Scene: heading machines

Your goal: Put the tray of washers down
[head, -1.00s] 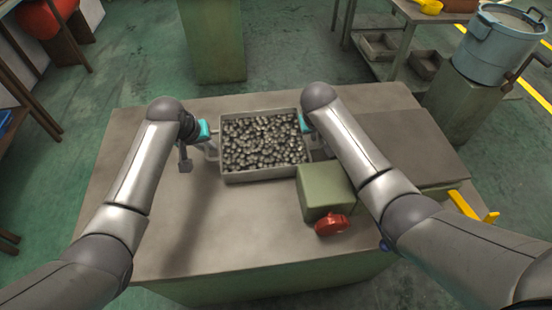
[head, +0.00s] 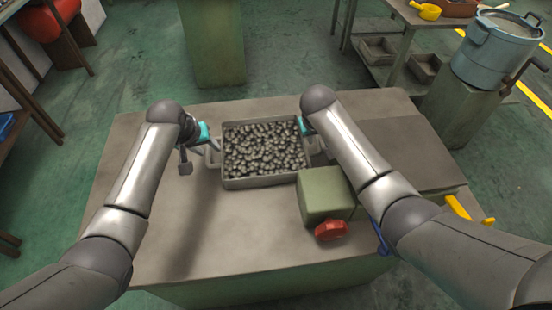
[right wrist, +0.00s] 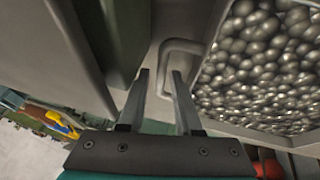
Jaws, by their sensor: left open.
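The tray of washers (head: 262,182) is a grey metal box full of small rounded shiny metal pieces. It sits level on the grey worktable and also shows in the right wrist view (right wrist: 203,78). My left gripper (head: 214,146) is open at the tray's left handle (head: 212,158); its fingertips are small and partly hidden there. My right gripper (right wrist: 161,72) is open in the right wrist view. The bar of the right handle (right wrist: 163,62) runs between its fingers with a gap on both sides. In the head view my right arm hides most of that gripper.
A green block (head: 322,192) with a red knob (head: 331,230) stands close to the tray's near right corner. A darker plate (head: 410,150) covers the table's right part. The worktable (head: 150,225) is clear at left and front. A blue-grey pot (head: 497,48) stands beyond, at right.

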